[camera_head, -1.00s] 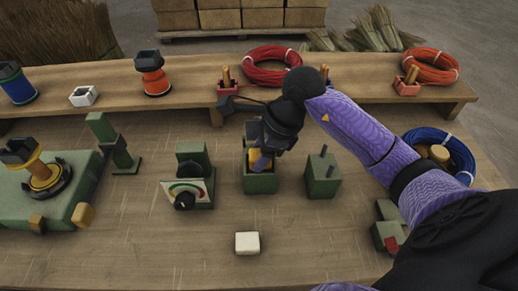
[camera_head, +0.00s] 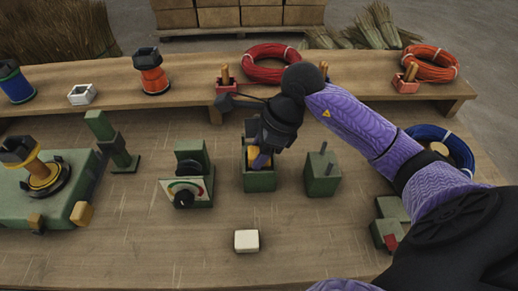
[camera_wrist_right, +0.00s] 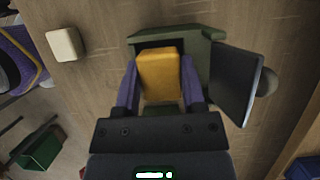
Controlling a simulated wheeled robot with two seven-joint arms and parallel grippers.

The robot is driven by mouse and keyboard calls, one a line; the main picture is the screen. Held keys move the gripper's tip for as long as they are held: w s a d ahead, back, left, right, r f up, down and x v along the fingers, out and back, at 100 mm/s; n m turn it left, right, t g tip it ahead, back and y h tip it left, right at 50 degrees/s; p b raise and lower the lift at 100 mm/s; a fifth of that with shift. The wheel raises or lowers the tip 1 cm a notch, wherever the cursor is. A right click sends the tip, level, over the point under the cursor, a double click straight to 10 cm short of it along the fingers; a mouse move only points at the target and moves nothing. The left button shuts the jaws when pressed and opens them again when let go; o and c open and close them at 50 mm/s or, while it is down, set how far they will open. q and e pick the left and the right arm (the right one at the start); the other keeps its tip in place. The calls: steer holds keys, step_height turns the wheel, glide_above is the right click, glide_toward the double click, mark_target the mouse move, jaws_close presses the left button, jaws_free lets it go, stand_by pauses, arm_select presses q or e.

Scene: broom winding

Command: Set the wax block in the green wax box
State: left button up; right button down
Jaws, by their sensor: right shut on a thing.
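The wax block is amber-yellow (camera_wrist_right: 160,75) and sits between the purple fingers of my right gripper (camera_wrist_right: 160,90), which is shut on it. In the head view my right gripper (camera_head: 261,160) points down at the green wax box (camera_head: 260,184), and a little of the block (camera_head: 253,155) shows there. The block is at the box's open top, and the dark opening shows behind it in the wrist view, with the box's green rim (camera_wrist_right: 190,32). How deep the block is inside, and whether it touches the bottom, is hidden. My left gripper is not in view.
A pale block (camera_head: 246,241) lies in front on open table. A raised shelf (camera_head: 200,92) with spools and coils runs behind.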

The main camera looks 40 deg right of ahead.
steer(key=shift+f, duration=0.2)
stand_by(0.3)
steer(key=shift+r+p, duration=0.45)
steer(key=shift+r, duration=0.4)
steer(key=shift+f+b, duration=0.8)
steer(key=shift+f, duration=0.1)
stand_by(0.4)
steer(key=shift+r, duration=0.2)
steer(key=shift+r+p, duration=0.65)
steer(key=shift+r, duration=0.05)
